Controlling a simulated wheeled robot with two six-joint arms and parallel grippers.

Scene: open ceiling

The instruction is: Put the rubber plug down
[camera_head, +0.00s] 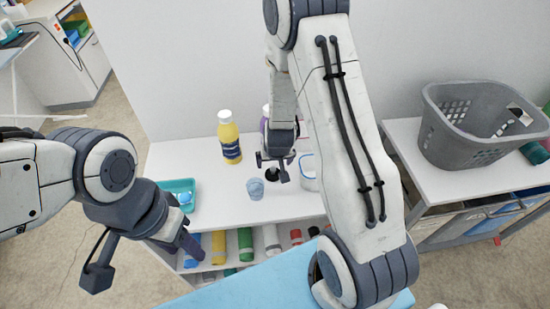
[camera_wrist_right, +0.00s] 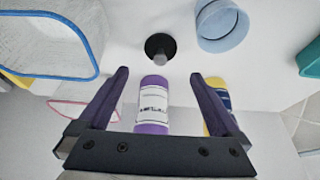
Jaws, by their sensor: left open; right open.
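The rubber plug, a black disc with a grey stem (camera_wrist_right: 160,50), rests on the white counter in the right wrist view. In the head view its dark shape (camera_head: 272,174) shows between the right gripper's fingers. My right gripper (camera_head: 272,167) is open above the counter. In the right wrist view its fingers (camera_wrist_right: 160,75) are spread, with the plug just beyond the tips and roughly centred, nothing held. My left gripper (camera_head: 143,262) is open and empty at lower left, in front of the shelf.
A blue cup (camera_head: 256,189) stands close to the plug. A yellow bottle (camera_head: 229,138), a purple-labelled bottle (camera_wrist_right: 153,105), a teal tray (camera_head: 178,186) and a white blue-rimmed container (camera_wrist_right: 50,42) are around it. A grey basket (camera_head: 470,140) stands on the right table.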

